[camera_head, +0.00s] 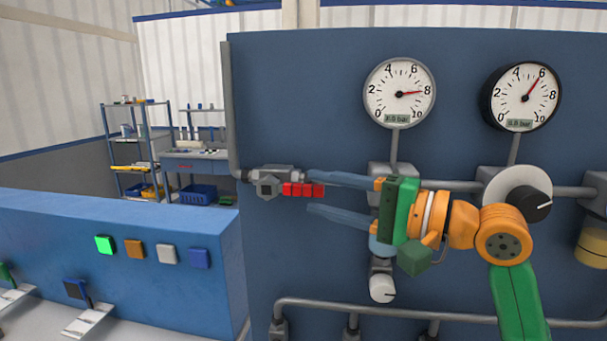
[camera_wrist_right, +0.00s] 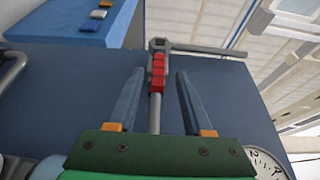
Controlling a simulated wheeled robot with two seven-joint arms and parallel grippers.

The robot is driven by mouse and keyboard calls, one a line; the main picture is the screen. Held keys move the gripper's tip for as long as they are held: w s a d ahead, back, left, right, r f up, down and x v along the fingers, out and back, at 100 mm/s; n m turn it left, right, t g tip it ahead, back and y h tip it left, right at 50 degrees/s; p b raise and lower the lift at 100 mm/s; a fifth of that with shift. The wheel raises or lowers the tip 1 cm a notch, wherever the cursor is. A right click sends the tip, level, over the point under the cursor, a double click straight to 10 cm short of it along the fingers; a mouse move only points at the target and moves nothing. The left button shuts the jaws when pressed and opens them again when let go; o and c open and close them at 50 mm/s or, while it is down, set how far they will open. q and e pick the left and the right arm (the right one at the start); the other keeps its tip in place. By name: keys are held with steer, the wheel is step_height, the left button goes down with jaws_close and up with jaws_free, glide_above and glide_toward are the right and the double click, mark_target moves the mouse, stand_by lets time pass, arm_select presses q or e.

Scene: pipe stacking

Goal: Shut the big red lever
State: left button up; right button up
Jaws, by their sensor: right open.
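The red lever (camera_head: 303,190) sticks out to the right, roughly level, from a grey valve (camera_head: 268,185) on the blue panel. In the right wrist view its red segmented handle (camera_wrist_right: 158,72) shows ahead, in line with the gap between my fingers. My right gripper (camera_head: 311,193) is open, with its two blue fingers pointing left, one above and one below the level of the handle's right end. Whether either finger touches the handle I cannot tell. My left gripper is not in view.
A grey pipe (camera_head: 342,182) runs right from the valve along the panel. Two round gauges (camera_head: 399,92) (camera_head: 520,97) are above my right arm. A white knob (camera_head: 382,288) is below my gripper. Coloured buttons (camera_head: 135,249) sit on a low blue wall (camera_head: 60,215) at left.

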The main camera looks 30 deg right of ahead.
mark_target(316, 191)
steer(key=p+x, duration=0.1)
steer(key=x, duration=0.2)
steer(key=shift+w, duration=0.35)
steer(key=shift+w+f, duration=0.2)
steer(key=shift+w, duration=0.05)
steer(key=shift+s+r, duration=0.15)
steer(key=shift+s, duration=0.1)
jaws_close()
stand_by(0.5)
